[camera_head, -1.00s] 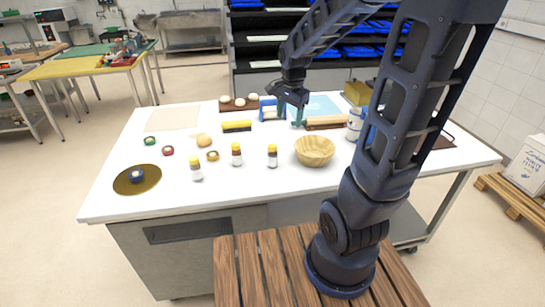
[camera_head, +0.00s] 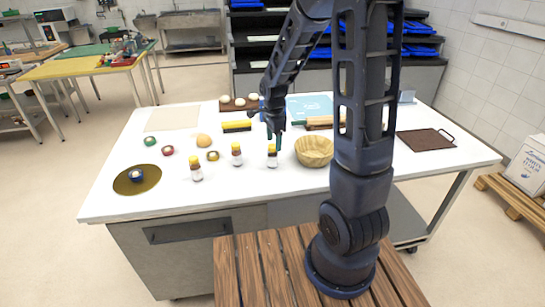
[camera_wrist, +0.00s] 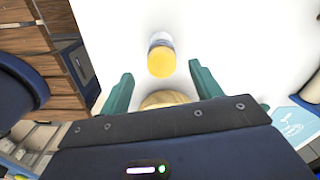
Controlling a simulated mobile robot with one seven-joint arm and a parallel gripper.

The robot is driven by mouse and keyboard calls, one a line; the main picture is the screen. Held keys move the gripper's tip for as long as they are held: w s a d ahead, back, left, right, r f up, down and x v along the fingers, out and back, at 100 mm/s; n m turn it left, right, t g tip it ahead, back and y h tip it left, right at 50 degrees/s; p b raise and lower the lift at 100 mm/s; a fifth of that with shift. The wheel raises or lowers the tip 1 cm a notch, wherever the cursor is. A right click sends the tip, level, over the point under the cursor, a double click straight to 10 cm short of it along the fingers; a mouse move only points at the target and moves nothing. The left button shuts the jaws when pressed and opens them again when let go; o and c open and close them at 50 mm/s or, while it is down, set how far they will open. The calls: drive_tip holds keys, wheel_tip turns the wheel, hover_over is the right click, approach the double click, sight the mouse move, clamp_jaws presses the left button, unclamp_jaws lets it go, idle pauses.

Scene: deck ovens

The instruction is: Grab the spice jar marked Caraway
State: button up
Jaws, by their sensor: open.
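My gripper (camera_head: 275,134) is open and empty, pointing down just above the right jar in the head view. In the wrist view my open teal fingers (camera_wrist: 160,70) lie either side of a yellow-lidded jar (camera_wrist: 161,62), seen from above. I cannot tell how far their tips are above it.
A wooden bowl (camera_head: 314,151) stands close to the right of the right jar. A dark tray (camera_head: 425,141) is at the right. The front table strip is clear.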

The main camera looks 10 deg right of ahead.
sight(272, 145)
drive_tip(key=shift+w+a+f, duration=0.1)
drive_tip(key=shift+a+f, duration=0.05)
drive_tip(key=shift+f, duration=1.25)
drive_tip(key=shift+a+f, duration=0.1)
drive_tip(key=shift+f, duration=1.3)
drive_tip(key=c, duration=1.2)
drive_tip(key=shift+r, duration=0.1)
